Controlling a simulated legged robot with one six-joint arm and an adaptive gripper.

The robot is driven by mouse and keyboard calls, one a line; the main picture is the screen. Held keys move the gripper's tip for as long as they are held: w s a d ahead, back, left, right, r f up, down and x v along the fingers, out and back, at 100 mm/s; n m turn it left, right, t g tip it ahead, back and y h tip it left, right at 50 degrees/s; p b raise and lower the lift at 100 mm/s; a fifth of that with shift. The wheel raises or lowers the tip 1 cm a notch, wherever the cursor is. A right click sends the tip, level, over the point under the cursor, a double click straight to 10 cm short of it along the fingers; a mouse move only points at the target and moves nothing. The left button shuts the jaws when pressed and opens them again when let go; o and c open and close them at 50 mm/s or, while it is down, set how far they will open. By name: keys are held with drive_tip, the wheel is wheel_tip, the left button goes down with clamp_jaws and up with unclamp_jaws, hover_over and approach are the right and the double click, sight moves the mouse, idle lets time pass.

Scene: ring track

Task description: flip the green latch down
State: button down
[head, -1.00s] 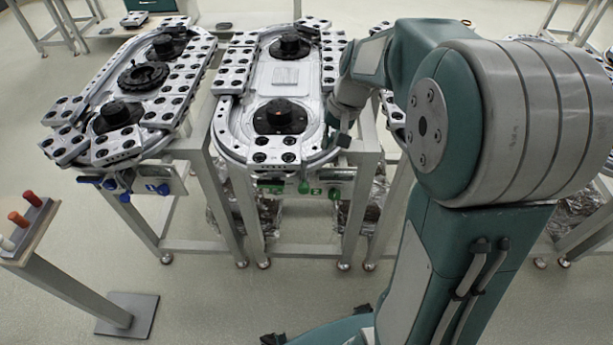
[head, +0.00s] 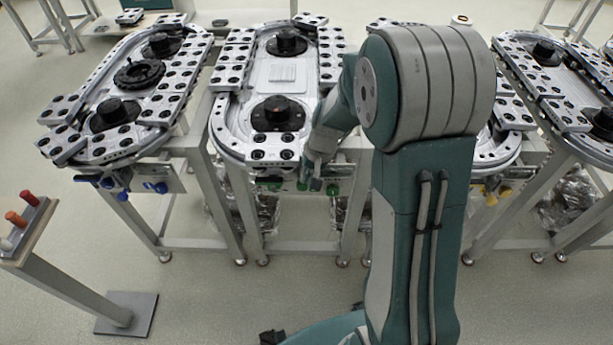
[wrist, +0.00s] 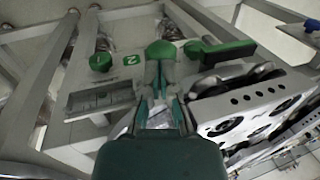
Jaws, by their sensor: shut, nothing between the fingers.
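Green fittings line the front edge of the second table. In the wrist view a long green handle (wrist: 220,48) with a black part lies to the right of my gripper. A rounded green piece (wrist: 160,49) is straight ahead of the fingertips, and a round green knob (wrist: 100,62) is to the left, beside the "2" label. I cannot tell for certain which is the latch. My gripper (wrist: 160,75) is shut and empty, its tips close to the rounded piece; I cannot tell whether they touch. In the head view my gripper (head: 308,182) is low at the table front.
The ring track (head: 235,150) lies on the table above the fittings. A blue-fitted table (head: 75,165) stands to the left, and a yellow-fitted one (head: 490,195) to the right. A post with coloured pegs (head: 25,215) stands at the lower left. The floor in front is open.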

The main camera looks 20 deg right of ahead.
drive_tip(key=shift+a+f, duration=0.2)
drive_tip(key=shift+a, duration=0.05)
drive_tip(key=shift+d, duration=0.1)
wheel_tip(320, 180, down, 7)
drive_tip(key=shift+s, duration=0.15)
drive_tip(key=shift+f, duration=0.15)
idle(0.4)
drive_tip(key=w+v, duration=0.1)
drive_tip(key=v, duration=1.3)
drive_tip(key=shift+s, duration=0.4)
drive_tip(key=shift+r, duration=0.2)
